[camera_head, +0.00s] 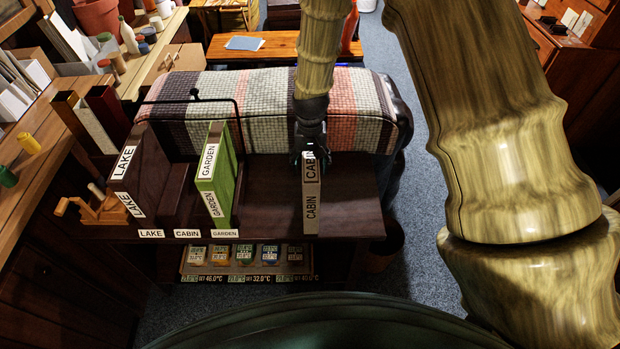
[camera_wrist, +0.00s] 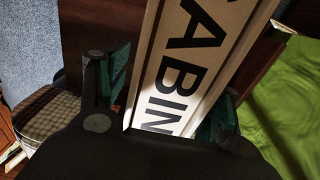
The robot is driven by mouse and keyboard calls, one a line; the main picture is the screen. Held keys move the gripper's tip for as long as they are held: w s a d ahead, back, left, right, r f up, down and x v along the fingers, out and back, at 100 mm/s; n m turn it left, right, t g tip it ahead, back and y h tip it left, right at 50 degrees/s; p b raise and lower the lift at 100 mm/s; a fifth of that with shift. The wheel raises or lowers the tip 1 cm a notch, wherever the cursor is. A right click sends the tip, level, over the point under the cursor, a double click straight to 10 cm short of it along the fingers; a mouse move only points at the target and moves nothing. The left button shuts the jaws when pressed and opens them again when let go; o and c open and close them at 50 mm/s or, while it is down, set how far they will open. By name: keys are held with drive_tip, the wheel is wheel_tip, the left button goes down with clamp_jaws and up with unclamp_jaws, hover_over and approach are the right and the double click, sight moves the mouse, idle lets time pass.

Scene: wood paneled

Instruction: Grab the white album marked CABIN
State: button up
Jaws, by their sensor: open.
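The white album marked CABIN (camera_head: 311,207) stands upright on the dark wooden stand, apart from the other albums. It looks beige-white, with CABIN labels on its top and its near face. In the wrist view the album's label (camera_wrist: 185,75) fills the middle, between the fingers. My gripper (camera_head: 311,158) is at the album's top end. In the wrist view my gripper (camera_wrist: 165,98) has its green-padded fingers open, one on each side of the album. I cannot tell whether either pad touches it.
A green GARDEN album (camera_head: 216,180) and a brown LAKE album (camera_head: 143,172) stand to the left on the dark stand (camera_head: 265,215). A checked blanket (camera_head: 250,100) lies behind. A thin black rail rises near the GARDEN album. The stand is bare between GARDEN and CABIN.

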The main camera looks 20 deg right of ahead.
clamp_jaws()
idle(0.3)
drive_tip(key=shift+r, duration=0.15)
